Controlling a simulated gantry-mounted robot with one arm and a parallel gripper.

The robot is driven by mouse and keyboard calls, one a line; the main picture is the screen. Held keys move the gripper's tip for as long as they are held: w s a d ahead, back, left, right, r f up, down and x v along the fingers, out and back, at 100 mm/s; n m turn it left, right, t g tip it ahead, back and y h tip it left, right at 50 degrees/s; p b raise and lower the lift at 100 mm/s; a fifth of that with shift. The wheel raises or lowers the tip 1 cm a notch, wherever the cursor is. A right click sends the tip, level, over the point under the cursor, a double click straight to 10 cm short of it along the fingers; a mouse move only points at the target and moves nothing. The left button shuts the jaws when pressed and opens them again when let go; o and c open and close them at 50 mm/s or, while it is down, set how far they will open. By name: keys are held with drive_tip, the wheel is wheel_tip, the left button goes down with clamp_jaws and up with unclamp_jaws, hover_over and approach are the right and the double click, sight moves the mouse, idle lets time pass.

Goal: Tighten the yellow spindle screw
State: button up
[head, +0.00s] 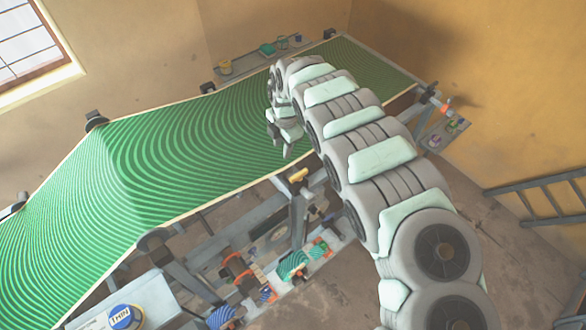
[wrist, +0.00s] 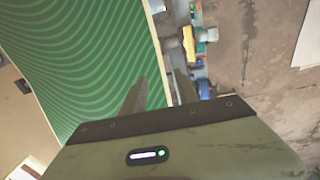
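The yellow spindle screw (head: 298,175) shows as a small yellow bar on the grey frame just below the near edge of the green striped sheet. It also shows in the wrist view (wrist: 189,44), upper right of centre, beyond the fingertips. My gripper (head: 288,150) hangs over the edge of the sheet, above and slightly left of the screw, not touching it. In the wrist view my gripper (wrist: 160,76) has its two fingers apart with nothing between them. My arm hides part of the frame to the right of the screw.
The green striped sheet (head: 170,150) spans the left and back. Below it a grey bench (head: 335,240) holds several coloured parts. A wall shelf (head: 245,66) carries small pots. A dark rack (head: 540,200) stands right. Bare floor (head: 345,295) shows at the bottom.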

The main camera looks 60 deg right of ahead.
drive_tip(key=r+g, duration=0.1)
hover_over(299, 174)
drive_tip(key=shift+y, duration=0.3)
wheel_tip(299, 174, down, 10)
drive_tip(key=shift+w+r+p, duration=0.15)
drive_tip(key=shift+r+p, duration=0.05)
drive_tip(key=shift+p, duration=0.65)
drive_tip(key=shift+f, duration=0.55)
drive_tip(key=shift+c, duration=0.6)
clamp_jaws()
